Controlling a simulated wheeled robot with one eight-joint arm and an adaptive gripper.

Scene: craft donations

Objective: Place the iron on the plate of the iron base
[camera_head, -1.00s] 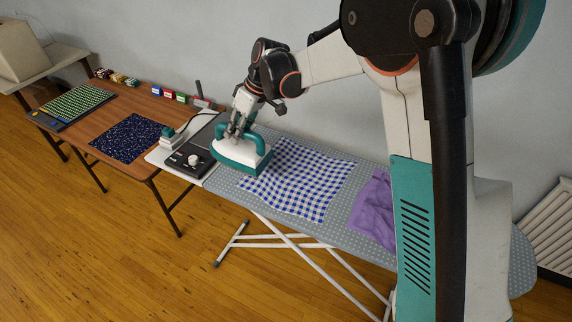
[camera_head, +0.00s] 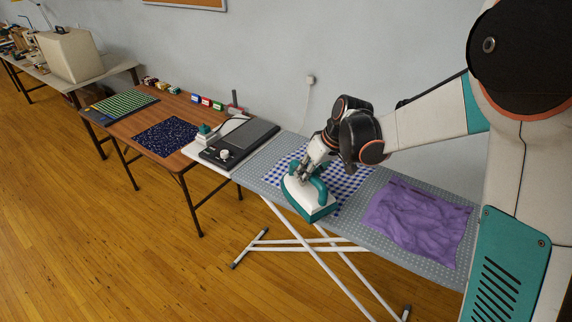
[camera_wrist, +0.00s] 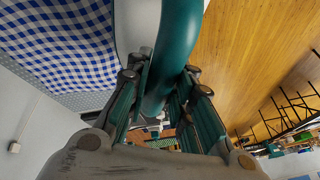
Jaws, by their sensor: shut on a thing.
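The iron (camera_head: 309,206), white with a teal sole edge and teal handle, is over the front edge of the ironing board, in front of the blue checked cloth. My gripper (camera_head: 311,172) is shut on its handle from above. In the wrist view the teal handle (camera_wrist: 178,45) runs between the fingers of my gripper (camera_wrist: 162,85). I cannot tell whether the iron touches the board. The iron base (camera_head: 227,154), with a dark flat plate (camera_head: 254,136) and a pale knob, stands at the board's left end, left of the iron. The plate is bare.
The grey dotted ironing board (camera_head: 381,240) carries the blue checked cloth (camera_head: 347,184) and a crumpled purple cloth (camera_head: 420,222). A teal-and-white block (camera_head: 204,133) sits left of the base. A brown table (camera_head: 188,115) stands farther left, with a dark blue cloth (camera_head: 165,135).

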